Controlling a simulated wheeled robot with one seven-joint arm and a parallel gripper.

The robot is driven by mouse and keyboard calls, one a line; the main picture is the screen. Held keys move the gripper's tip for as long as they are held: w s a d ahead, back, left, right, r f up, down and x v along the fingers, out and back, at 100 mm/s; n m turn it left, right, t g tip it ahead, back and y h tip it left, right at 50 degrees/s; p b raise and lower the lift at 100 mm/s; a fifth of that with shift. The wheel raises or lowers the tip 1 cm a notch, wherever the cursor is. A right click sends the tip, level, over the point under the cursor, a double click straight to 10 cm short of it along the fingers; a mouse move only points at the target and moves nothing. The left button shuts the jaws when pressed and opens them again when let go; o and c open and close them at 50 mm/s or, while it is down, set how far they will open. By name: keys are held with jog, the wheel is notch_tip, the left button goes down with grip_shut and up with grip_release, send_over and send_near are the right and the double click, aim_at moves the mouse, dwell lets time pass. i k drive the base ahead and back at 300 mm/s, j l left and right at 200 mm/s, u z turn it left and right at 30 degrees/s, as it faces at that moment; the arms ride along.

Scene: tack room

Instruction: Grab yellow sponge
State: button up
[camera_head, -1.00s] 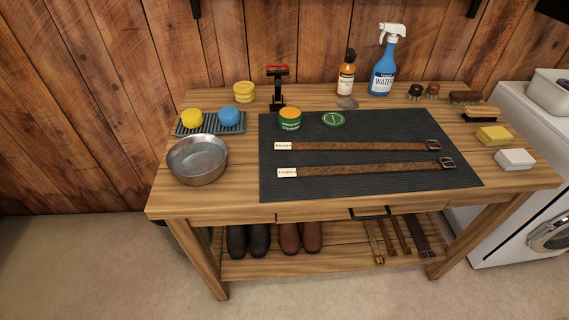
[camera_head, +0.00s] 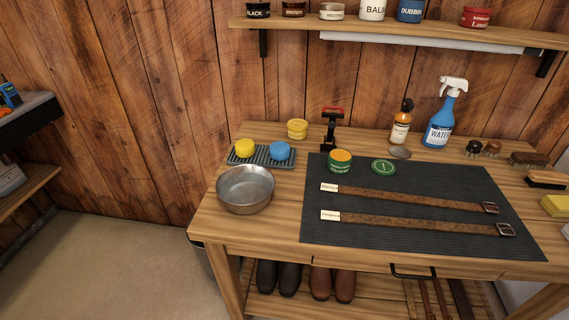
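A round yellow sponge (camera_head: 245,147) sits on a dark ribbed tray (camera_head: 261,161) at the back left of the wooden workbench (camera_head: 225,222). A round blue sponge (camera_head: 280,150) sits beside it on the same tray. A yellow rectangular block (camera_head: 555,204), which may also be a sponge, lies at the bench's right end, cut by the picture edge. My gripper is not in view.
A metal bowl (camera_head: 245,189) stands just in front of the tray. A yellow tub (camera_head: 297,128) and a black stand with a red top (camera_head: 331,128) are behind. Two belts lie on a dark mat (camera_head: 400,238). A shelf (camera_head: 400,31) with several tins hangs above.

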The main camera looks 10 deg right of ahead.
aim_at(244, 148)
jog(key=i+j+u, duration=0.1)
jog(key=i+u, duration=0.6)
jog(key=i, duration=0.2)
